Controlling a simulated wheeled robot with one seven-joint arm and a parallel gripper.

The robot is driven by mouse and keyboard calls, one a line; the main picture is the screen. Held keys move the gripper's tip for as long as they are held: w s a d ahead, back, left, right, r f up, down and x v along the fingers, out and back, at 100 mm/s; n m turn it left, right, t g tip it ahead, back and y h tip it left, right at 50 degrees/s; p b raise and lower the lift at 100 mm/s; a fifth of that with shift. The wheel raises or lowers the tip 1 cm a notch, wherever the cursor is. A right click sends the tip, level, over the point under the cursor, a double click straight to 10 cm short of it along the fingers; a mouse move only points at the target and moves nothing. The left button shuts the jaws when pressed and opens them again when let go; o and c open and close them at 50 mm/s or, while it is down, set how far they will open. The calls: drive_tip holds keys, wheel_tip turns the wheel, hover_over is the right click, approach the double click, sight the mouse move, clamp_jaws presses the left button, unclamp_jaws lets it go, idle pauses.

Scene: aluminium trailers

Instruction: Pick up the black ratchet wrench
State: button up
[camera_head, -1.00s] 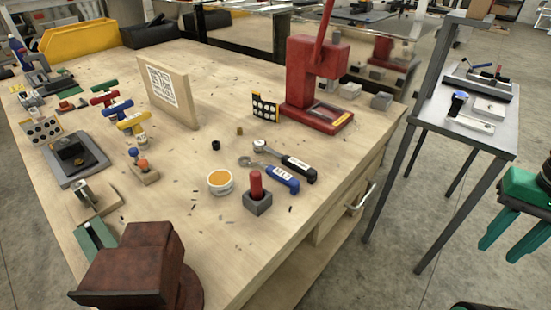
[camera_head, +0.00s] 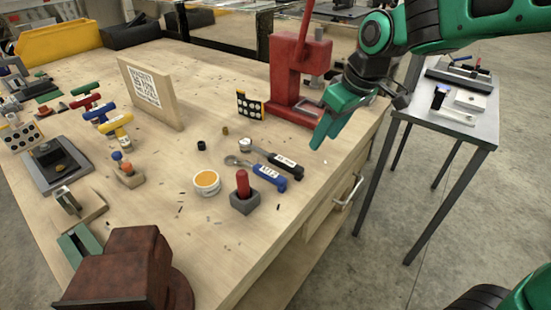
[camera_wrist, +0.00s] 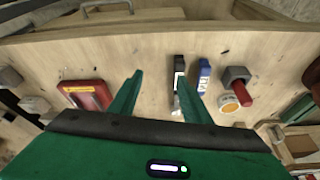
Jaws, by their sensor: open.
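The black ratchet wrench (camera_head: 284,160) lies on the wooden workbench, its round head (camera_head: 246,144) toward the left and its black handle toward the front edge. A blue-handled wrench (camera_head: 267,173) lies close beside it. My gripper (camera_head: 322,128) is above the bench, to the right of the black handle in the head view, with its green fingers pointing down, apart and empty. In the wrist view, my gripper (camera_wrist: 160,82) has the black wrench (camera_wrist: 179,72) near its right finger, which hides part of it. The blue wrench (camera_wrist: 203,74) lies further right.
A red press (camera_head: 296,75) stands behind my gripper. A grey block with a red peg (camera_head: 243,193) and a round orange-topped tub (camera_head: 206,182) sit near the wrenches. The bench's front edge and drawer handle (camera_head: 348,193) are close. A metal side table (camera_head: 470,125) stands at right.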

drive_tip(key=n, duration=0.2)
approach(281, 159)
drive_tip(key=f, duration=0.1)
drive_tip(key=w+f, duration=0.1)
drive_tip(key=f, duration=0.1)
drive_tip(key=shift+w+a+y, duration=0.1)
drive_tip(key=shift+w+y, duration=0.05)
drive_tip(key=shift+y, duration=0.25)
drive_tip(key=shift+s+x, duration=0.2)
drive_tip(key=shift+x, duration=2.8)
clamp_jaws()
